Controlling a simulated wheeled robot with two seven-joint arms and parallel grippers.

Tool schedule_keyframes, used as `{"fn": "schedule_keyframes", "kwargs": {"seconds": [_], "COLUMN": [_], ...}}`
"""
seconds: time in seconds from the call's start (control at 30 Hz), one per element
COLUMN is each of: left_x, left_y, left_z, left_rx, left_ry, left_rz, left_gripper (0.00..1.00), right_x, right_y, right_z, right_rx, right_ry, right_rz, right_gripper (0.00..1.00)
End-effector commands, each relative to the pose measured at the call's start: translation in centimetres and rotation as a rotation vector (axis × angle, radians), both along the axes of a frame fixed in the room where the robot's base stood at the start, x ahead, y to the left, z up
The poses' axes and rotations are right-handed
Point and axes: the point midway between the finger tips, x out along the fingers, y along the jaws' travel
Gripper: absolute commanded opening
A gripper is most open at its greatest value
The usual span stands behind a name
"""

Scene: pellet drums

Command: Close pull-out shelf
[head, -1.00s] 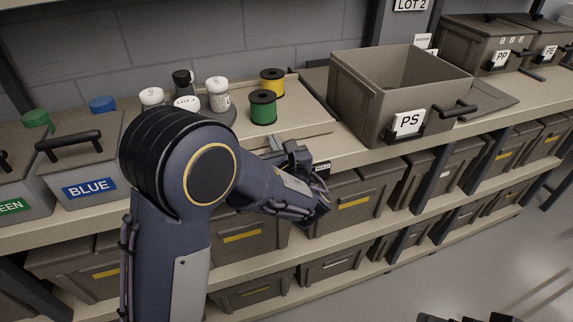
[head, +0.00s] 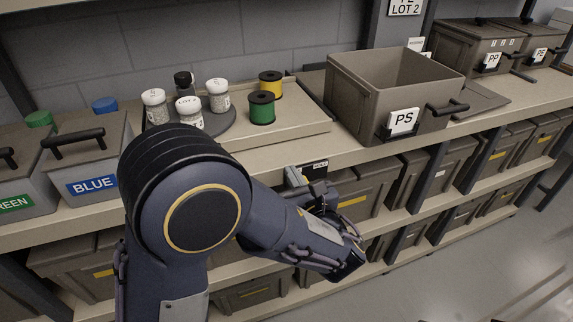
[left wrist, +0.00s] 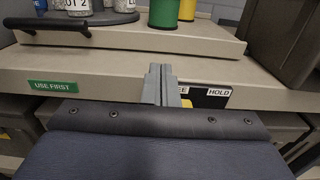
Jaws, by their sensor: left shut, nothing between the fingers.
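The pull-out shelf (head: 285,128) is a beige board on the bench top, carrying a round turntable with white-capped jars and a green and a yellow spool. My left gripper (head: 291,175) is shut and empty, low in front of the bench's front edge. In the left wrist view its closed fingers (left wrist: 160,72) overlap the bench edge, below the shelf's front; I cannot tell whether they touch anything. My right gripper is not in view.
The grey PS bin (head: 385,105) stands right of the shelf, and the BLUE bin (head: 90,165) stands left. Bins with yellow labels fill the racks below. A HOLD sign (left wrist: 218,92) is on the bench front. Floor at right is clear.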

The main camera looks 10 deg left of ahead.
Motion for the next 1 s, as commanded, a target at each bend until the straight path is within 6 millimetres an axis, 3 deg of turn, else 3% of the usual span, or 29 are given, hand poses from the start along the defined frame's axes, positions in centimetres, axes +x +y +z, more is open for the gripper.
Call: {"fn": "schedule_keyframes", "kwargs": {"seconds": [0.37,0.57,1.0], "left_x": [1.8,3.7,10.8], "left_y": [-1.3,0.0,4.8], "left_z": [3.8,2.8,0.8], "left_rx": [-0.175,-0.173,-0.172], "left_ry": [0.248,0.256,0.252], "left_rz": [0.004,0.003,0.003], "left_gripper": [0.0,0.0,0.0], "right_x": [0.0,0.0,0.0], "right_y": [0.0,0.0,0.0], "right_z": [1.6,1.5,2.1], "right_rx": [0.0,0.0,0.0], "right_ry": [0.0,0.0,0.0], "right_rz": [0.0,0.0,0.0], "right_gripper": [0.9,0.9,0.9]}}
